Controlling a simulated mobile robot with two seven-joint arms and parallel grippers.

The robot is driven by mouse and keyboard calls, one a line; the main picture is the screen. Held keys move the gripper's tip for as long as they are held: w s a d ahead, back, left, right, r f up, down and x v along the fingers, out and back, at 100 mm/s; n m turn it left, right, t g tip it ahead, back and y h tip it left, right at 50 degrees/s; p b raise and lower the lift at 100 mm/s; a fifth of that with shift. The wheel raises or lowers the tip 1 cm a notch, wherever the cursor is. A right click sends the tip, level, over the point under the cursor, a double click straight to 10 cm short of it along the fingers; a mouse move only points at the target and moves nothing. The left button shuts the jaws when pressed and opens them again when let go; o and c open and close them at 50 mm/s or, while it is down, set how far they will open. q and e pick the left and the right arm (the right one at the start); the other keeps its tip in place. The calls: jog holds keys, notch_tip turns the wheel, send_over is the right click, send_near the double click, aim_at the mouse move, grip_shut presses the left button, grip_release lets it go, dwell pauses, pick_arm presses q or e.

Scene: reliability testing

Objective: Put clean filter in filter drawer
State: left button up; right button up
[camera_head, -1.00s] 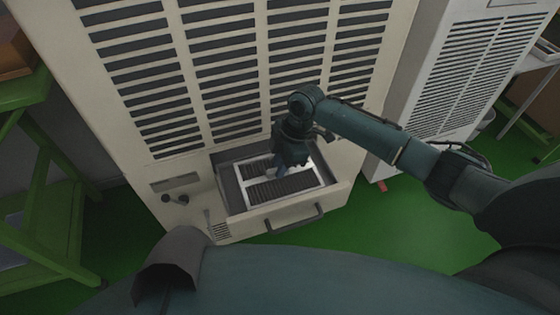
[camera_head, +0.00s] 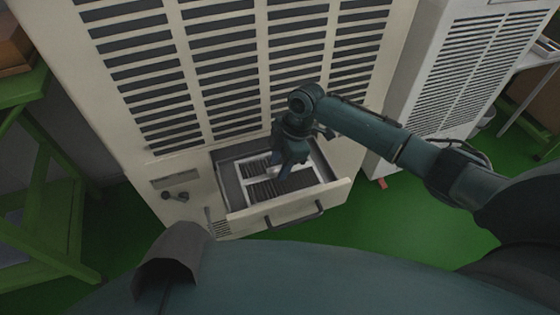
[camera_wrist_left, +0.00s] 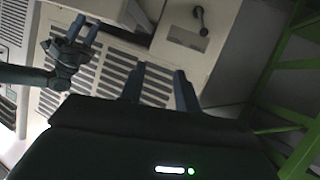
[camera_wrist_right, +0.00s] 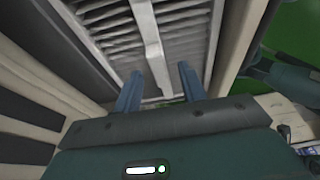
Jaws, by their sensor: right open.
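The filter (camera_head: 288,187), a white frame with dark pleats, lies inside the open filter drawer (camera_head: 232,188) of the beige cabinet. In the right wrist view, the filter (camera_wrist_right: 105,17) shows pale pleats and a central bar. My right gripper (camera_head: 281,174) is above the filter's middle in the drawer. Its fingers (camera_wrist_right: 159,88) are apart, near the line of the bar, and hold nothing that I can see; I cannot tell whether they touch it. My left gripper (camera_wrist_left: 159,88) is open and empty, away from the drawer; it is not in the head view.
The slatted beige cabinet (camera_head: 200,73) rises behind the drawer. The drawer handle (camera_head: 295,217) sticks out in front, and a dark knob (camera_head: 177,196) is left of the drawer. A green-framed table (camera_head: 45,190) stands left. A second pale cabinet (camera_head: 460,70) stands right. The green floor between is clear.

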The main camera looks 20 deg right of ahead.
jog(key=p+v, duration=0.1)
jog(key=v, duration=1.2)
jog(key=shift+p, duration=0.3)
